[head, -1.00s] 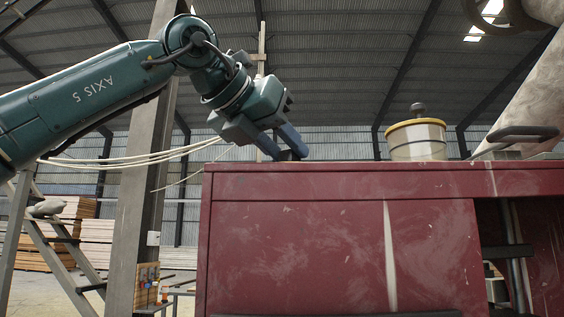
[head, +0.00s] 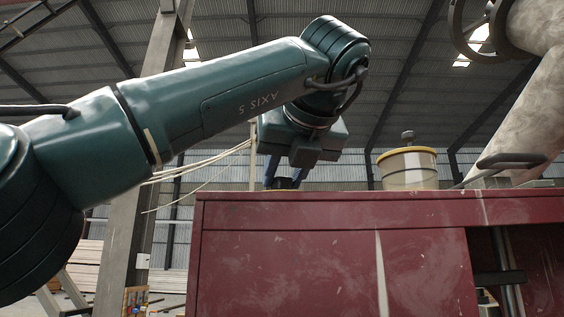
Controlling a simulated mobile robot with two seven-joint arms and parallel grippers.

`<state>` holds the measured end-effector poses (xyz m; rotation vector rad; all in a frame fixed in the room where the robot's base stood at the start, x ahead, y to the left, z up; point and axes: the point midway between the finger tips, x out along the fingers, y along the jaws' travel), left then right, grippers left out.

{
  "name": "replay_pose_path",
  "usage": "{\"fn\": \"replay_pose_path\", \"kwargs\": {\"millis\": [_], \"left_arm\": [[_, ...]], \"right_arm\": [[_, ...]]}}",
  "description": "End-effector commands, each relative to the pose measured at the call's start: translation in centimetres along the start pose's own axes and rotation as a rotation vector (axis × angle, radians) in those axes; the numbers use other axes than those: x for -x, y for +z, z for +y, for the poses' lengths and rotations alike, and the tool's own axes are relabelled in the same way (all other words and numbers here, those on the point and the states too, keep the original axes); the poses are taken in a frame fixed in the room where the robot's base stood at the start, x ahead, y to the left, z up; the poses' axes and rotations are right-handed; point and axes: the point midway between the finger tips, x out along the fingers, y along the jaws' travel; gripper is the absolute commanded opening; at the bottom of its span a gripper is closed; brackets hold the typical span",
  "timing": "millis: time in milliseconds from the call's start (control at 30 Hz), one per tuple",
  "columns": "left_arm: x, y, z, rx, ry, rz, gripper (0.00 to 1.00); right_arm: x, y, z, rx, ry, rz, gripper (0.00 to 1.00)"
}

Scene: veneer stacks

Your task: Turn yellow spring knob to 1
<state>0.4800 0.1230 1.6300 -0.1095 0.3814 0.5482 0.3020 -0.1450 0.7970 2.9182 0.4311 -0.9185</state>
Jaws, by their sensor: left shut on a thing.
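My left gripper (head: 285,183) points down at the top edge of the red cabinet, left of its middle. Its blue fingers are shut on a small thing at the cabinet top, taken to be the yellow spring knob. That thing is almost wholly hidden by the fingers and the low view, so its pointer and the mark 1 cannot be read. My right gripper is not in view.
The red cabinet (head: 330,262) fills the lower right. A cream pot with a yellow rim (head: 407,172) and dark lid handle stands on it, right of my gripper. A dark handle (head: 512,160) lies further right. A post (head: 140,215) stands left.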

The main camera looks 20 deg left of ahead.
Motion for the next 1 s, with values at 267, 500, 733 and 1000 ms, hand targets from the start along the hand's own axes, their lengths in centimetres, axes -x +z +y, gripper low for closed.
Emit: {"fn": "replay_pose_path", "kwargs": {"millis": [267,500,733,1000], "left_arm": [[0.13,0.4,-0.47,0.088,0.215,-0.001,0.07],[-0.04,0.25,-0.6,0.143,0.345,0.0,0.07],[-0.12,0.14,-0.67,0.169,0.409,0.0,0.07],[-0.19,0.12,-0.61,0.177,0.428,-0.001,0.07]], "right_arm": [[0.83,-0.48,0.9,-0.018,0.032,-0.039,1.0],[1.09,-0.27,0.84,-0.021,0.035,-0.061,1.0],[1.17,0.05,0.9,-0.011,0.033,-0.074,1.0],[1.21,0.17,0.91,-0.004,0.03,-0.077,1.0]]}}
